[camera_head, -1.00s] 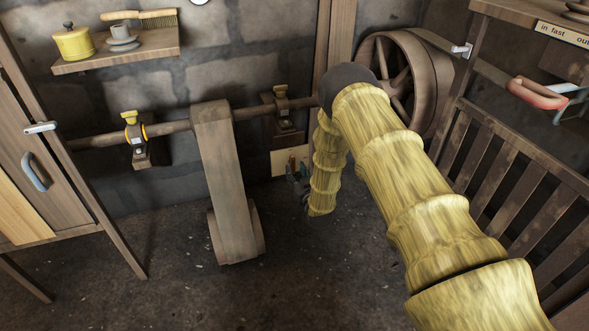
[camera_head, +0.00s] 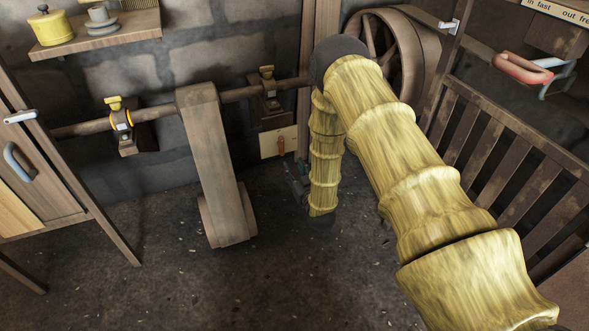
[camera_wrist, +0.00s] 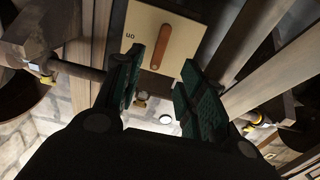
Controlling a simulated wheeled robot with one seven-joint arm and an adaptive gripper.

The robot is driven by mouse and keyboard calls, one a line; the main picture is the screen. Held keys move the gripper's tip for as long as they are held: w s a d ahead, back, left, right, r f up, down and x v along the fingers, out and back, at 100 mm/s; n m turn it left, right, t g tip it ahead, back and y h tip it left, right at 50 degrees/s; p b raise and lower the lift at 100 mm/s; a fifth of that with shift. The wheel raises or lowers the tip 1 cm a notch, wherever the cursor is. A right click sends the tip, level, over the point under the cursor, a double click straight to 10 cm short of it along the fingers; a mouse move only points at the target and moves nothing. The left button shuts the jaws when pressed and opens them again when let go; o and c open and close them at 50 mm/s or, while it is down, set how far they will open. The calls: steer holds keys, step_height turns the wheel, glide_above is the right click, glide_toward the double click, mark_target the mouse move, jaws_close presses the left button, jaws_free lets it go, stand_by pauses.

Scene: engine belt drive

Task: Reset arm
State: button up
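My arm crosses the right half of the head view and bends down at a dark elbow joint. My gripper (camera_wrist: 162,72) shows in the wrist view with its two dark green finger pads apart and nothing between them. In the head view its dark parts (camera_head: 298,184) show only partly, beside the lower arm section. A pale switch plate (camera_head: 269,144) with a reddish-brown lever (camera_head: 281,146) is on the wall behind. In the wrist view the lever (camera_wrist: 174,48) lies beyond the fingertips, apart from them, with lettering on the plate beside it.
A horizontal shaft (camera_head: 80,129) runs along the wall through yellow-topped bearings, with a belt (camera_head: 215,150) hanging from it. A large wheel (camera_head: 413,60) stands behind my arm. A slatted wooden rail (camera_head: 500,165) is at right, a cabinet (camera_head: 45,185) at left. The floor between is open.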

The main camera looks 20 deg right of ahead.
stand_by(0.3)
steer(key=s+a+f+g, duration=0.1)
steer(key=s+f+g, duration=0.3)
steer(key=s+f, duration=0.45)
steer(key=s+a+f+g, duration=0.2)
steer(key=s+f+g, duration=0.3)
steer(key=s, duration=0.7)
steer(key=s+a+m+g+p, duration=0.15)
steer(key=s+g, duration=0.75)
steer(key=s, duration=2.2)
step_height(320, 180, up, 26)
steer(key=p, duration=2.5)
steer(key=shift+w+h+p, duration=0.3)
steer(key=shift+w+p, duration=0.05)
steer(key=shift+a+n, duration=0.1)
steer(key=shift+n, duration=0.15)
